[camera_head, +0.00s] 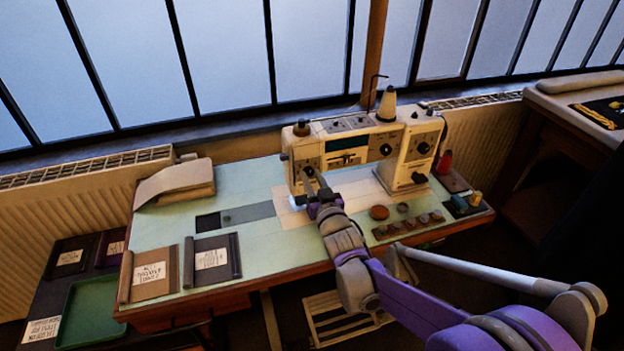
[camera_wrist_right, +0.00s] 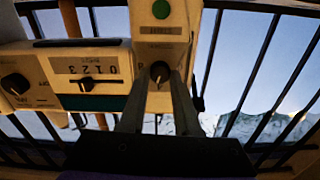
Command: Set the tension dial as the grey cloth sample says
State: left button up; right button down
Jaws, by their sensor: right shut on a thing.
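The sewing machine (camera_head: 345,150) stands at the back of the table, cream with several dark knobs. My right gripper (camera_head: 316,190) is at the front of its left end. In the right wrist view its two fingers (camera_wrist_right: 160,92) are shut on a small dark dial (camera_wrist_right: 160,70), below a green spot and a label. The dial's pointer setting cannot be read. A flat grey cloth strip (camera_head: 250,213) with a black end lies left of the machine. A dark grey folder (camera_head: 226,275) with a written white note lies at the front left; its writing is too small to read. My left gripper is not in view.
A brown folder (camera_head: 150,292) with a note lies left of the grey one. A slider panel with numbers (camera_wrist_right: 92,80) and another knob (camera_wrist_right: 16,84) are beside the held dial. A thread cone (camera_head: 387,104) tops the machine. Small round parts lie at the front right.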

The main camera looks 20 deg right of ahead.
jog(key=m, duration=0.4)
jog(key=shift+m, duration=0.4)
jog(key=m, duration=0.3)
jog(key=shift+m+b, duration=0.3)
jog(key=shift+b, duration=0.1)
jog(key=m, duration=0.4)
jog(key=shift+f, duration=0.1)
jog(key=shift+m+b, duration=0.4)
jog(key=shift+m, duration=1.7)
jog(key=c, duration=0.6)
grip_release()
jog(key=s, duration=1.1)
jog(key=shift+d+p, duration=0.2)
jog(key=shift+p, duration=0.15)
